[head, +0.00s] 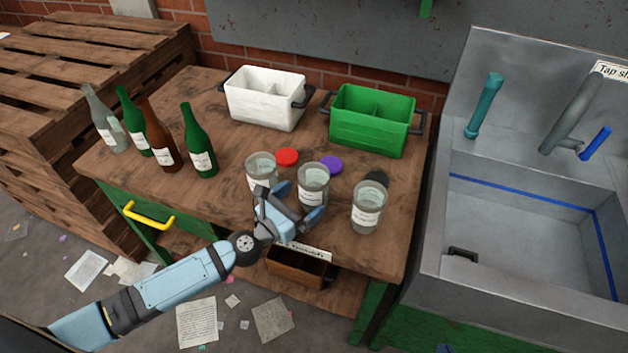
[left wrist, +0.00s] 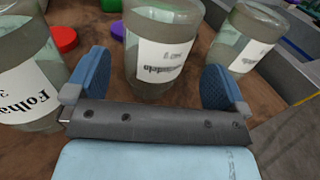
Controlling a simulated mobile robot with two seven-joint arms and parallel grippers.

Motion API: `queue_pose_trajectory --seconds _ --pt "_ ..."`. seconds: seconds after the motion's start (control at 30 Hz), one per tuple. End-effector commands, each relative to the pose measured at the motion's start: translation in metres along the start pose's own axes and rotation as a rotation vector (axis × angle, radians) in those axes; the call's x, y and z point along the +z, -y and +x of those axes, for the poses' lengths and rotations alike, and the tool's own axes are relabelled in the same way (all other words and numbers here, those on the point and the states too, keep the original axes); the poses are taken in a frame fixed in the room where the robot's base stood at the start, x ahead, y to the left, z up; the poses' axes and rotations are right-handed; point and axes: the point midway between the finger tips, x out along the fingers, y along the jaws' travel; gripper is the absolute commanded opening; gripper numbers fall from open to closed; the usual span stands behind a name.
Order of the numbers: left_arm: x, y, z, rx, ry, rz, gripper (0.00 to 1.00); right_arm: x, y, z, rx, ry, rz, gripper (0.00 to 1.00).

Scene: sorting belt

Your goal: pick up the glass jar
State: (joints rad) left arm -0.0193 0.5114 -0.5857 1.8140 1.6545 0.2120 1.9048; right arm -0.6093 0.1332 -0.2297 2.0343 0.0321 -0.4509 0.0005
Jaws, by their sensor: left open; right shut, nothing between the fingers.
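Three clear glass jars with white labels stand upright on the wooden table: a left jar (head: 261,168), a middle jar (head: 313,184) and a right jar (head: 368,208). My left gripper (head: 290,208) is open and low over the table, just in front of the middle jar. In the left wrist view the middle jar (left wrist: 165,48) stands between the two blue fingers, with a gap on each side. The left jar (left wrist: 28,75) is close outside one finger, and the right jar (left wrist: 245,38) is beyond the other. My right gripper is out of view.
Red (head: 287,157), purple (head: 331,164) and black (head: 377,178) lids lie by the jars. Several bottles (head: 160,135) stand at the left. White (head: 265,105) and green (head: 370,128) bins are at the back. A sink (head: 530,220) is right of the table (head: 235,165).

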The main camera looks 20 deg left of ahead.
Motion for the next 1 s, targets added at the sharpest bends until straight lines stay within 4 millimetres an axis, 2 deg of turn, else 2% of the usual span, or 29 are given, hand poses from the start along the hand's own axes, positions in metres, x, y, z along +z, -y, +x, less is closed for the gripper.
queue_pose_trajectory --seconds 0.13,0.4,0.7,0.77,0.93,0.97,1.0 --pt "0.003 -0.002 0.012 0.000 0.001 0.002 1.00 0.000 0.003 -0.003 -0.003 0.004 0.002 0.00" --pt "0.004 -0.004 0.049 0.000 0.000 0.001 1.00 -0.005 0.006 -0.004 -0.006 -0.005 0.000 0.00" --pt "0.003 -0.004 0.054 0.000 0.000 0.001 1.00 -0.004 0.004 -0.002 -0.004 -0.005 -0.002 0.00" --pt "0.003 -0.004 0.054 0.000 0.000 0.001 0.89 -0.004 0.004 -0.002 -0.003 -0.005 -0.001 0.00" --pt "0.003 -0.004 0.054 0.000 0.000 0.002 0.49 -0.004 0.003 -0.002 -0.001 -0.004 -0.001 0.00" --pt "0.003 -0.004 0.053 0.000 -0.001 0.002 0.44 -0.005 0.003 -0.003 -0.001 -0.004 -0.001 0.00" --pt "0.003 -0.004 0.054 0.000 0.000 0.002 0.44 -0.005 0.003 -0.003 -0.001 -0.005 -0.001 0.00"
